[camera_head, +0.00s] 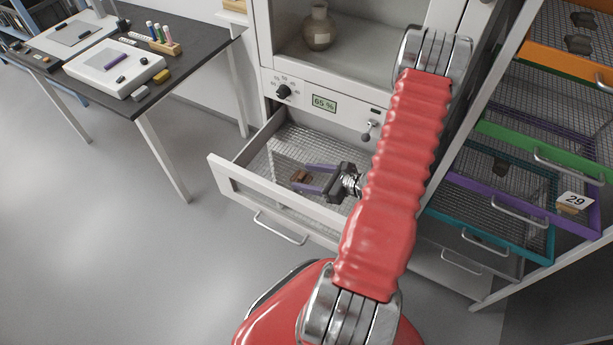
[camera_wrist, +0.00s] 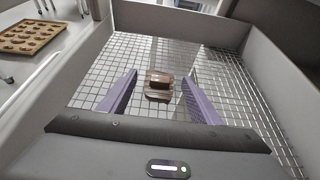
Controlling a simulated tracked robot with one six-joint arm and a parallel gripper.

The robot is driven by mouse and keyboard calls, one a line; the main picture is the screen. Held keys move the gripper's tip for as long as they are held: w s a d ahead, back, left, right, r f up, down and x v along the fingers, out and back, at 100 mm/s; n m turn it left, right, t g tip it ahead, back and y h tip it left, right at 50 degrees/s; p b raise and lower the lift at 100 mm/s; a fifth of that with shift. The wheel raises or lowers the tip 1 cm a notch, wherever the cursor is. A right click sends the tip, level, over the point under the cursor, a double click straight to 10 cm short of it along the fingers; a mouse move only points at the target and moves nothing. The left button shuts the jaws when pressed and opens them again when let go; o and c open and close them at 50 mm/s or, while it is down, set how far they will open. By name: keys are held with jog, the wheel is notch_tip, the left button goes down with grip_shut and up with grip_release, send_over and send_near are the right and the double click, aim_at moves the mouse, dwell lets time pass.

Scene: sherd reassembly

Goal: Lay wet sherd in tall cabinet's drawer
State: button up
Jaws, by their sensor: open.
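The tall white cabinet (camera_head: 345,100) has its drawer (camera_head: 232,182) pulled open, with a wire mesh floor. A brown, shiny sherd (camera_wrist: 158,85) lies on the mesh inside the drawer; it also shows small in the head view (camera_head: 301,176). My gripper (camera_head: 303,177) is in the drawer opening with its purple fingers apart on either side of the sherd. In the wrist view my gripper (camera_wrist: 158,95) shows a gap between each finger and the sherd. The sherd's exact height over the mesh is hard to tell, but it looks to rest on it.
A rack of coloured mesh trays (camera_head: 505,200) stands close on the right, one with a card marked 29 (camera_head: 573,200). A round jar (camera_head: 319,28) stands on the cabinet shelf above. A dark table (camera_head: 190,75) with tools is at left. Floor in front is clear.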

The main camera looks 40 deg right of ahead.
jog(key=v, duration=1.1)
jog(key=shift+s+r, duration=0.1)
jog(key=shift+s, duration=0.1)
jog(key=shift+a, duration=0.1)
dwell(0.5)
jog(key=shift+w+a+r+n, duration=0.15)
jog(key=shift+a+r+n, duration=0.05)
jog(key=shift+n, duration=0.1)
jog(key=s+a+r+n+g+h, duration=0.1)
jog(key=a+r+n+g+h, duration=0.3)
jog(key=a+r+n, duration=2.4)
notch_tip(320, 180, up, 3)
jog(key=n+g, duration=0.3)
jog(key=shift+a+h, duration=0.3)
jog(key=shift+s+f, duration=0.1)
